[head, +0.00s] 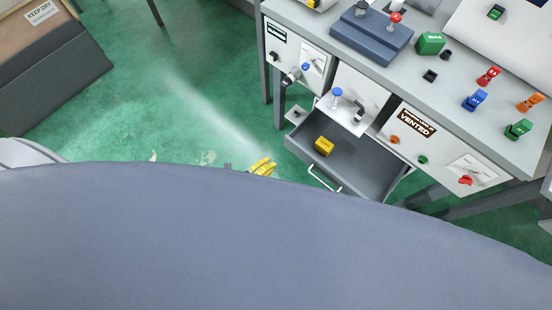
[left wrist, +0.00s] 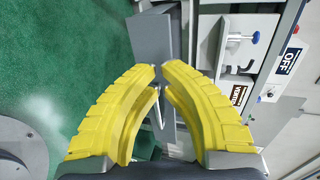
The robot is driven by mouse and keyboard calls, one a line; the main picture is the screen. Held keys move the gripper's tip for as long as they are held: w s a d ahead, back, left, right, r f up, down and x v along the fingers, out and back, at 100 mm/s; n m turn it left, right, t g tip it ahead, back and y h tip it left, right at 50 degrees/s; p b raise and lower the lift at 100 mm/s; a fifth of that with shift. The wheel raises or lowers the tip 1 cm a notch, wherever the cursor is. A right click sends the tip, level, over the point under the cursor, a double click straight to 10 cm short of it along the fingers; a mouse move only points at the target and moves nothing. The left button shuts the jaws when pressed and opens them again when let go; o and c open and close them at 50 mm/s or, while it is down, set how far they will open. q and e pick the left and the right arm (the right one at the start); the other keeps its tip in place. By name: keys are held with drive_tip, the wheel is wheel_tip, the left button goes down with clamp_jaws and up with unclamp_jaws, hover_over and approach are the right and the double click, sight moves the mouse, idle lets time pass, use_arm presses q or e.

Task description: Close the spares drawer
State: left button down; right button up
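The spares drawer (head: 372,172) is a grey drawer pulled out from under the bench, with a pale bar handle (head: 324,180) on its front. A yellow block (head: 324,146) lies inside it. My left gripper (head: 262,166) has yellow fingers and is left of the drawer front, apart from the handle in the head view. In the left wrist view its fingertips (left wrist: 160,70) nearly meet, with only a narrow gap and nothing seen held. The grey drawer front (left wrist: 155,42) and part of the handle (left wrist: 158,108) show beyond the fingers. My right gripper is not in view.
The bench (head: 465,120) carries a blue-grey block, a green box and several small coloured parts. A small shelf with a blue knob (head: 337,92) juts out above the drawer. A cardboard box (head: 40,45) stands at the far left.

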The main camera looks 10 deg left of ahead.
sight(293, 144)
use_arm(q)
drive_tip(key=x, duration=1)
drive_tip(key=shift+w+d+r, duration=0.15)
drive_tip(key=shift+w+r, duration=0.1)
drive_tip(key=shift+w, duration=0.1)
drive_tip(key=shift+w+d, duration=0.4)
drive_tip(key=shift+w, duration=0.35)
